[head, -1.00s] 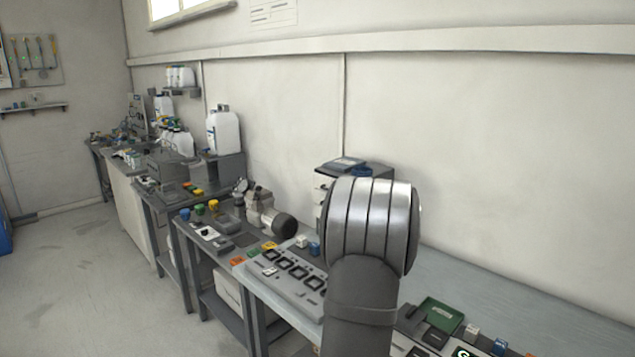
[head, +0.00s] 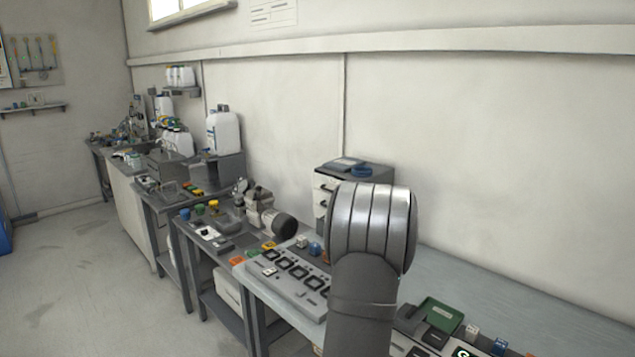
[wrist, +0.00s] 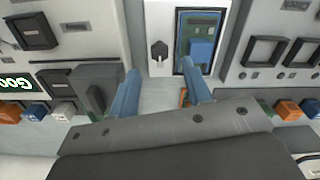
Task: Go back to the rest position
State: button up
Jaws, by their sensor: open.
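My gripper (wrist: 160,67) shows in the wrist view as two blue fingers, spread apart with nothing between them. They reach over a pale bench surface and point at a white panel with a black rotary switch (wrist: 158,50) and a blue-faced module (wrist: 199,42). The right fingertip overlaps the lower part of this module in the picture; I cannot tell whether they touch. In the head view my arm stands over the near bench (head: 455,272), and its rounded grey-and-silver joint hides my gripper.
A grey panel with square frames (head: 290,278) lies left of my arm. A green box (head: 440,313) and small blocks lie to the right. In the wrist view a dark block (wrist: 98,84) sits beside the left finger. The bench's back right is clear.

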notch_tip(320, 180, down, 5)
jog(key=n, duration=0.4)
jog(key=shift+r, duration=0.15)
jog(key=n, duration=0.4)
jog(key=shift+n, duration=0.4)
jog(key=n, duration=0.4)
jog(key=shift+n, duration=2.4)
jog(key=shift+o, duration=0.4)
